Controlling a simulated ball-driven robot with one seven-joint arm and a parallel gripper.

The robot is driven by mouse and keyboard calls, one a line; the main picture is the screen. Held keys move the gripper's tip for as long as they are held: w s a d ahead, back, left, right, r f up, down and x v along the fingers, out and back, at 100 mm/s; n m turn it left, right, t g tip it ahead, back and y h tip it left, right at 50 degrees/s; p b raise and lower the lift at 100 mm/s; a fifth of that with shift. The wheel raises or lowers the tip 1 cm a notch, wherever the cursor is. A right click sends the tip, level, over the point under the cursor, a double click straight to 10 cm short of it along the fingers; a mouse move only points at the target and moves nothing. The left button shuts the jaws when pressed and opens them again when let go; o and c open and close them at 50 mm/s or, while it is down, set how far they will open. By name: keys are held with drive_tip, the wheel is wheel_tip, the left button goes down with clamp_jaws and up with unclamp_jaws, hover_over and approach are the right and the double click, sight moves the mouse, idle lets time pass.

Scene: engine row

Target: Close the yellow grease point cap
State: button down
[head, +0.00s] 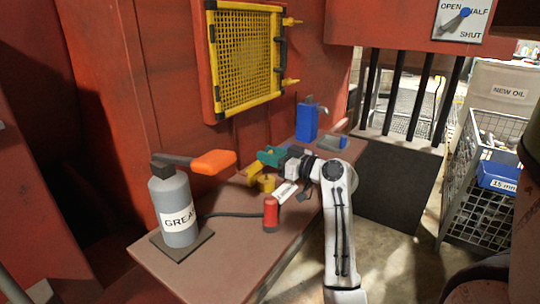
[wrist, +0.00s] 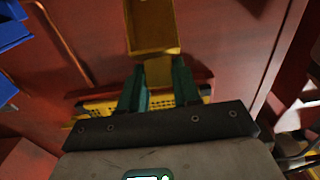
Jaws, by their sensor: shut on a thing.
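The yellow grease point cap (wrist: 152,28) is at the top middle of the wrist view, with a narrower yellow part running down between my gripper's green fingers. My gripper (wrist: 158,78) is shut on that narrower part. In the head view, my gripper (head: 270,157) is over the bench, beside yellow pieces of the grease point (head: 266,183). The cap appears raised and tilted there, partly hidden by the fingers. I cannot tell its exact angle.
A grey grease bottle (head: 176,205) with an orange handle (head: 214,162) stands on the bench (head: 225,248) at left. A black hose runs to a red cylinder (head: 271,212). A blue can (head: 307,122) stands behind my gripper. A yellow mesh guard (head: 243,60) hangs above.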

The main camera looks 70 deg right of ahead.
drive_tip(key=shift+f, duration=0.75)
drive_tip(key=c, duration=0.9)
unclamp_jaws()
drive_tip(key=shift+o, duration=0.5)
drive_tip(key=shift+r, duration=0.2)
drive_tip(key=v, duration=1)
drive_tip(key=shift+s, duration=0.35)
drive_tip(key=shift+a, duration=0.1)
drive_tip(key=shift+c, duration=0.2)
